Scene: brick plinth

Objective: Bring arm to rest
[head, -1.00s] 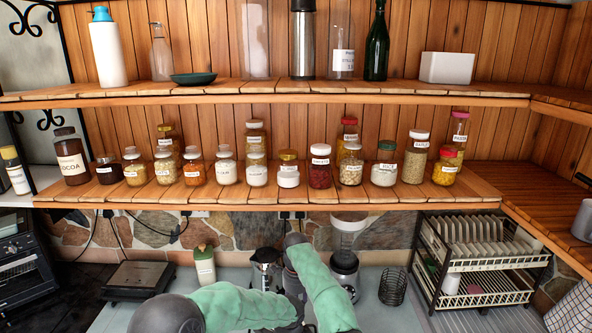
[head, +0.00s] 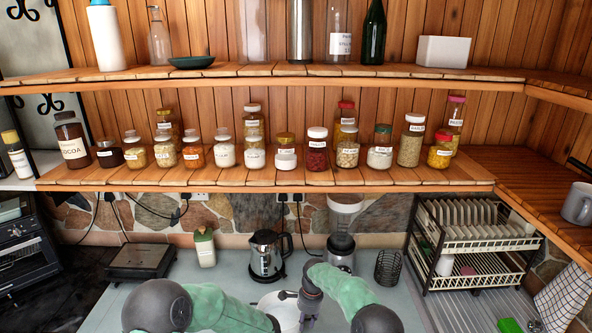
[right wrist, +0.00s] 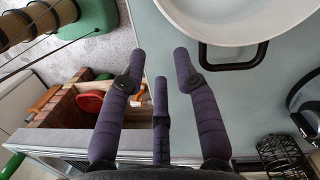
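My right arm (head: 345,291) is bent over the counter, with its green padded part slanting down to the right. My right gripper (head: 308,318) hangs at its far end, beside a white pan (head: 268,304). In the right wrist view its dark fingers (right wrist: 160,66) are spread apart with nothing between them. The pan (right wrist: 225,20) shows there beyond the fingertips, apart from them. My left arm (head: 226,309) reaches in from the lower left. Its gripper is not visible.
A kettle (head: 266,256), a blender (head: 341,252), a wire holder (head: 389,267) and a dish rack (head: 473,245) stand behind the arms. A lower shelf (head: 260,180) of labelled jars hangs above. The grey counter (head: 210,279) has bare room at left.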

